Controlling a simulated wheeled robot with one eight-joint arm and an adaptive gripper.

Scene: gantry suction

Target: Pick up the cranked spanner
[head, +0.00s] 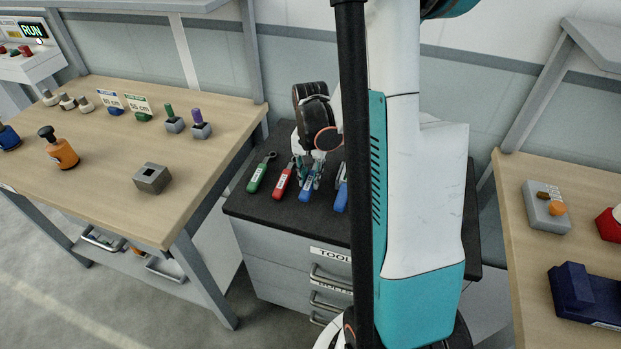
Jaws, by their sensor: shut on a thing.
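A row of handled tools lies on the black top of the tool cabinet (240,205). A green-handled tool (259,178) with a ring-shaped end is at the left. A red-handled tool (282,184) lies next to it. A blue-handled tool (308,192) follows. My gripper (308,178) points down at the head end of this blue-handled tool and is shut on it. The tool seems still at the level of the cabinet top. Its head is hidden by the fingers, so I cannot tell whether it is cranked. Another blue handle (341,198) is partly hidden by my arm.
A wooden bench (120,205) at the left bears a grey block (152,178), an orange bottle (60,149) and small coloured pieces. A second bench (520,250) at the right holds a grey box (545,208) and a dark blue device (590,295). My arm hides the cabinet's right part.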

